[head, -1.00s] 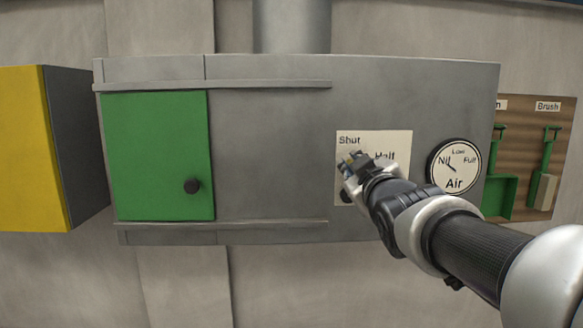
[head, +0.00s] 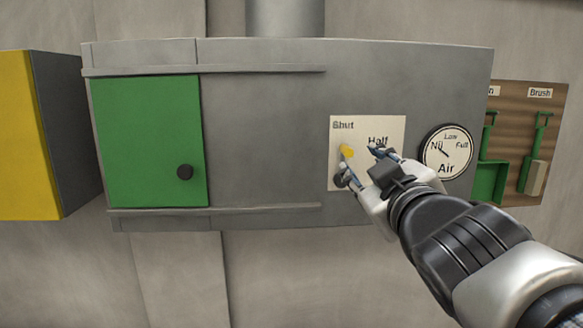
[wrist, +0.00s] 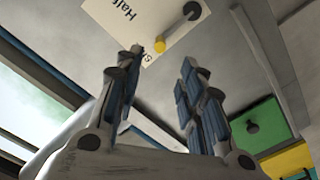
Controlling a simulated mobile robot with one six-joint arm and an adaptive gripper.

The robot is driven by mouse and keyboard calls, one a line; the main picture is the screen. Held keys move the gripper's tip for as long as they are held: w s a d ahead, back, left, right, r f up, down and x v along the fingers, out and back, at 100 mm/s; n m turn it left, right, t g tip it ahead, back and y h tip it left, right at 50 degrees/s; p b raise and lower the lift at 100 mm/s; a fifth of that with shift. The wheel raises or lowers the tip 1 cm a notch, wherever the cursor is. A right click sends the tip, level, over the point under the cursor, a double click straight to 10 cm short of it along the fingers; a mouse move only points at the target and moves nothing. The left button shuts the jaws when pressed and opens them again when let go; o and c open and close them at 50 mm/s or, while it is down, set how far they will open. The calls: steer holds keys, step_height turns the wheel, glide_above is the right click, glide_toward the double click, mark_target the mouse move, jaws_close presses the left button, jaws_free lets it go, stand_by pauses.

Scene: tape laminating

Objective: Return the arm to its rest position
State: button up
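My gripper (head: 363,158) is open in front of the white lever plate (head: 368,188) on the grey cabinet. In the wrist view its two blue-padded fingers (wrist: 163,85) stand apart with nothing between them. The lever's yellow knob (head: 347,149) shows beside the left finger, under the word "Shut". In the wrist view the yellow knob (wrist: 160,46) and the black pivot (wrist: 192,10) are beyond the fingertips, apart from them. The fingers and wrist hide part of the plate in the head view.
The grey cabinet (head: 262,130) has a green door (head: 145,140) with a black knob at left. The air dial (head: 446,152) is just right of my gripper, its needle near "Nil". A tool board (head: 515,185) hangs at right. A yellow box (head: 28,135) is at far left.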

steer(key=shift+s, duration=0.1)
steer(key=s+f+m+g+b, duration=0.2)
steer(key=s+f, duration=0.6)
steer(key=f, duration=0.5)
steer(key=s+a+f+m+g+b, duration=0.1)
steer(key=s+f+g+b, duration=0.4)
steer(key=f, duration=0.9)
steer(key=s+a+f+m+g+b, duration=0.1)
steer(key=s+f+m+g+b, duration=0.3)
steer(key=s+f, duration=0.6)
step_height(320, 180, down, 4)
steer(key=shift+s+f+g, duration=0.25)
steer(key=shift+s+g, duration=0.15)
steer(key=shift+g, duration=0.8)
